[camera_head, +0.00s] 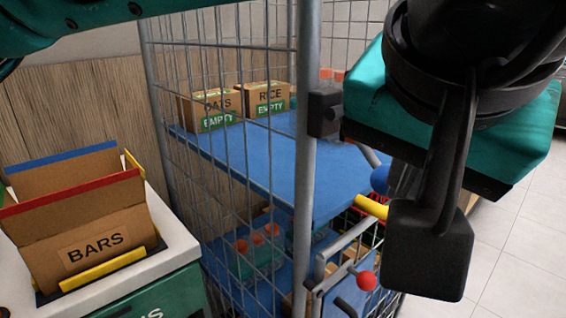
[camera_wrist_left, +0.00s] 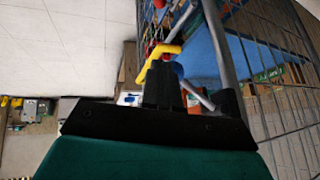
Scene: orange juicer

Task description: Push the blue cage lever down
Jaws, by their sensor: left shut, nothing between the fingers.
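The blue cage lever is a grey rod with a round blue knob (camera_head: 380,180), by the cage post and above a yellow bar. The knob also shows in the left wrist view (camera_wrist_left: 178,70), with its rod running down to the right, beside the black fingers. My left gripper (camera_head: 401,178) is beside the knob on its right, its fingers mostly hidden by its teal and black body. In the left wrist view its fingers (camera_wrist_left: 163,72) are shut and empty; I cannot tell whether they touch the knob. My right gripper is not in view.
The wire cage (camera_head: 305,190) holds a blue shelf (camera_head: 270,160) with OATS and RICE boxes. Below the blue knob are a yellow bar (camera_head: 371,206) and a red knob (camera_head: 366,280). A BARS box (camera_head: 100,250) stands at left. Clear floor (camera_head: 515,235) lies at right.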

